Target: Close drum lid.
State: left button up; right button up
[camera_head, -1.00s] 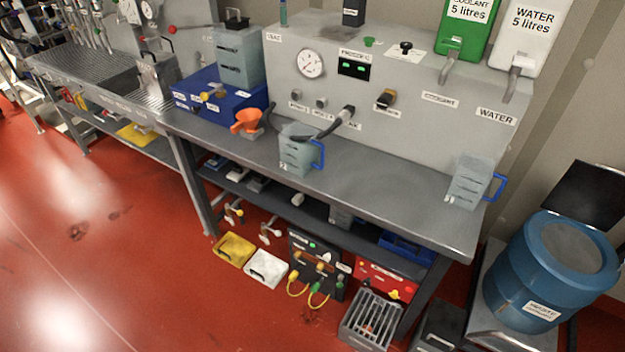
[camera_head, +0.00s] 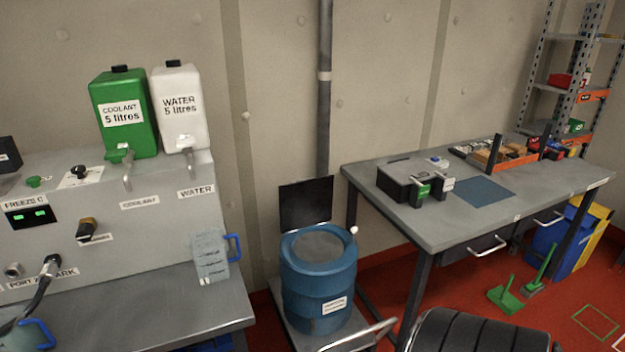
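A blue waste drum (camera_head: 318,283) with a white label stands upright on a low grey platform, between the grey bench and the table. Its top shows a grey round surface inside a blue rim. A black square lid (camera_head: 306,203) stands raised behind the drum, near the wall. A small white knob (camera_head: 354,230) shows at the right of the drum's rim. Neither of my grippers is in view.
A grey bench with a control panel (camera_head: 110,225) is at the left, holding a measuring jug (camera_head: 211,257). A grey table (camera_head: 430,226) with a black case stands at the right. A metal handrail (camera_head: 365,336) and a black ribbed object (camera_head: 475,332) are in front.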

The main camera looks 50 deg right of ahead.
aim_at(307, 202)
jog(key=z, duration=1.7)
jog(key=i+l, duration=0.4)
jog(key=l, duration=0.2)
jog(key=i+l+z, duration=0.15)
jog(key=i+l, duration=0.25)
jog(key=l, duration=0.2)
